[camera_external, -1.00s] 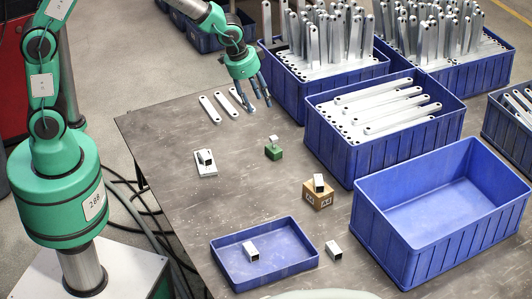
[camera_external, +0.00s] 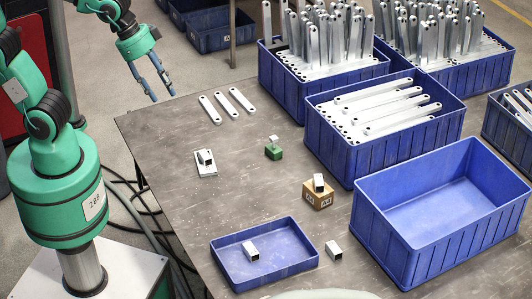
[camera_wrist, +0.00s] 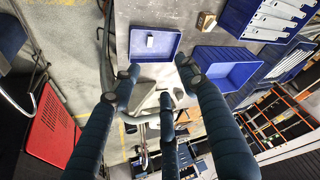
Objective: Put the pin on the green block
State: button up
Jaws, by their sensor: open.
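The green block (camera_external: 273,153) sits on the grey table near its middle. A small pale metal piece (camera_external: 274,139) shows at its top and appears to rest on it. Several short metal pieces look alike, so I cannot tell for sure which is the pin. One stands on a white plate (camera_external: 207,171), one on a cardboard box (camera_external: 325,200), one in the shallow blue tray (camera_external: 231,271), and one lies on the bare table (camera_external: 334,250). My gripper (camera_external: 164,97) is open and empty, at the far left edge of the table. Its spread fingers fill the wrist view (camera_wrist: 160,80).
Three flat metal bars (camera_external: 226,105) lie at the table's back. Blue crates with brackets (camera_external: 350,170) stand on the right, near an empty blue crate (camera_external: 400,255). The wrist view shows the shallow tray (camera_wrist: 137,52) and the cardboard box (camera_wrist: 208,22).

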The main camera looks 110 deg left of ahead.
jog(key=s+d+m+h, duration=0.1)
jog(key=s+d, duration=0.5)
jog(key=s, duration=0.4)
jog(key=shift+d+r+t, duration=0.2)
jog(key=shift+r+t, duration=0.1)
jog(key=shift+r, duration=0.05)
dwell(0.6)
